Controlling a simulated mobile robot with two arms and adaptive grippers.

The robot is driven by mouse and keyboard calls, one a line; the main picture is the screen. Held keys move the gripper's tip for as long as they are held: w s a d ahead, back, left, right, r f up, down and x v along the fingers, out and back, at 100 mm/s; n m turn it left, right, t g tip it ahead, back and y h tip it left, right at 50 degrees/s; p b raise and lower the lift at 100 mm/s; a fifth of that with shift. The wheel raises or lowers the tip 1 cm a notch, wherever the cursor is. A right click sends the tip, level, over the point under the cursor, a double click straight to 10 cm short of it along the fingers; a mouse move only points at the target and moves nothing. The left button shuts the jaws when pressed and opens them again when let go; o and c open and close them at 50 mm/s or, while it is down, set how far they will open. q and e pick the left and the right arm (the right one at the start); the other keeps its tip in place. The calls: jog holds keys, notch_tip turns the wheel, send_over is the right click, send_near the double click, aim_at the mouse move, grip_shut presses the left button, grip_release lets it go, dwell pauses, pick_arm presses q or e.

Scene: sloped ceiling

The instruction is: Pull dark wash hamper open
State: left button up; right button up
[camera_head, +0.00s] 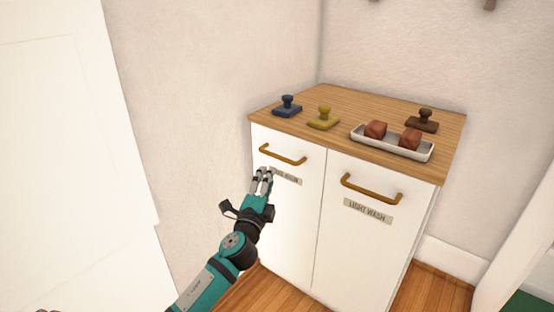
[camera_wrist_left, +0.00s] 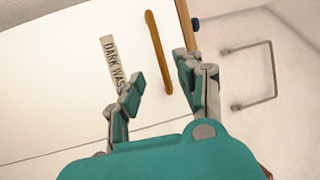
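The dark wash hamper (camera_head: 287,211) is the left door of a white cabinet with a wooden top, and its front looks closed. Its brass bar handle (camera_head: 283,156) is near the top edge, above a label (camera_head: 287,177) partly covered by my gripper. My left gripper (camera_head: 263,172) is just below the handle. In the left wrist view, the gripper (camera_wrist_left: 160,78) has its fingers apart and empty. The handle (camera_wrist_left: 158,52) lies ahead between the finger lines, and the label (camera_wrist_left: 113,62) reads "DARK WAS". My right gripper is not in view.
The light wash door (camera_head: 365,230) with its own handle (camera_head: 371,190) is on the right. On the wooden top (camera_head: 378,100) are a blue stamp (camera_head: 287,106), a yellow stamp (camera_head: 323,118), a brown stamp (camera_head: 422,120) and a white tray (camera_head: 390,148) with two reddish blocks. A wall stands left.

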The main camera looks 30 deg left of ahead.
aim_at(277, 157)
pick_arm(q)
jog(key=b+x, duration=0.1)
jog(key=x, duration=0.9)
jog(key=shift+w+a+b, duration=0.1)
jog(key=shift+w+b, duration=0.05)
jog(key=shift+b, duration=0.2)
grip_shut()
